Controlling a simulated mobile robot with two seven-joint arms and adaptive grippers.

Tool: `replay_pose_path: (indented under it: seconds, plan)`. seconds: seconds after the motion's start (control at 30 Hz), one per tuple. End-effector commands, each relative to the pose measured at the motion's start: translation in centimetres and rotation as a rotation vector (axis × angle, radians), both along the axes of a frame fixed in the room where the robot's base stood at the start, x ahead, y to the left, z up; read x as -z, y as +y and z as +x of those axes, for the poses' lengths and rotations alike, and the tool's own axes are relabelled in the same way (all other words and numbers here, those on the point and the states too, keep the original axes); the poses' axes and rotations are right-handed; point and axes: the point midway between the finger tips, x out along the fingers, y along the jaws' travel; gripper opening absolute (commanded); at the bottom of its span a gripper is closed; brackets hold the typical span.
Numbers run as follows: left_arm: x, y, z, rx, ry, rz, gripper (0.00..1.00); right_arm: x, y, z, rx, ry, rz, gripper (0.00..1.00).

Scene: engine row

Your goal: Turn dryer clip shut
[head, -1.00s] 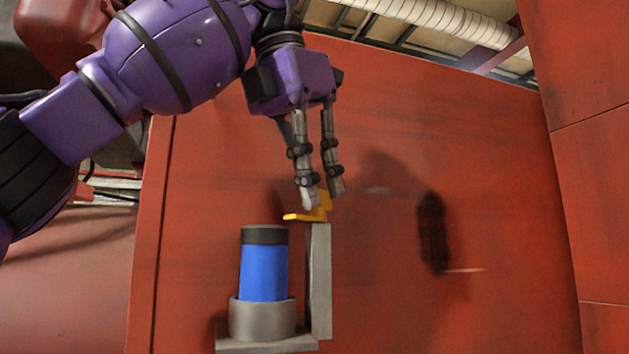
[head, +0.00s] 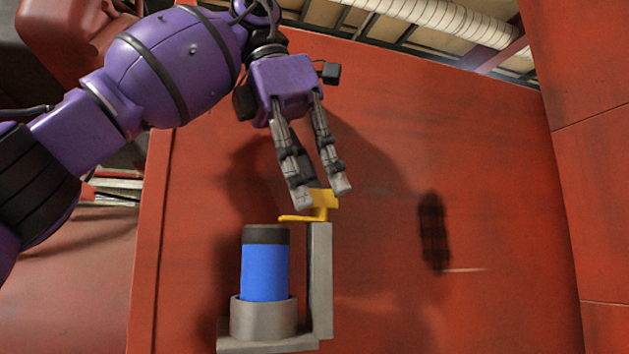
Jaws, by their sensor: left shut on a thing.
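The dryer is a blue cylinder with a dark top (head: 265,266), upright in a grey cup on a bracket (head: 320,280). The yellow clip (head: 323,204) sits at the top of the bracket's upright post. Its flat arm points left, over the right part of the dryer's dark top and a little above it. My left gripper (head: 322,193) comes down from the upper left, with its fingertips on either side of the clip's upper part. It is shut on the clip, whose top is partly hidden by the fingers. My right gripper is not in view.
A red wall panel (head: 450,170) stands behind the bracket, with a dark slot (head: 433,232) to the right. A red side panel (head: 590,150) bounds the right. The space right of the bracket is clear.

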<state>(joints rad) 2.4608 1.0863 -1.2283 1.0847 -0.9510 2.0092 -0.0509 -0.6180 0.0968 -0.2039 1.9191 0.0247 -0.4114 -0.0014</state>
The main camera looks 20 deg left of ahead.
Motion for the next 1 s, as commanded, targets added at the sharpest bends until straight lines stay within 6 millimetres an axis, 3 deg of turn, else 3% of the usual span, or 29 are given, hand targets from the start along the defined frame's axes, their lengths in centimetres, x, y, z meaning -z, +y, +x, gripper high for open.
replay_pose_path:
  seconds: [0.63, 0.67, 0.77, 1.0]
  plan:
    - [-0.10, -0.01, 0.01, 0.060, -0.003, -0.001, 0.00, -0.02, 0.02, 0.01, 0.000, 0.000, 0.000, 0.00]
    - [-0.10, -0.01, 0.01, 0.060, -0.003, -0.001, 0.11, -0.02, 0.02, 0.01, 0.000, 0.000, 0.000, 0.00]
    - [-0.09, -0.01, 0.00, 0.059, -0.003, -0.001, 0.24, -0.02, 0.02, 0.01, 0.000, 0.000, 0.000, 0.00]
    - [-0.05, 0.01, 0.03, 0.058, -0.001, -0.001, 0.26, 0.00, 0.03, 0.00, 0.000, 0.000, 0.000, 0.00]
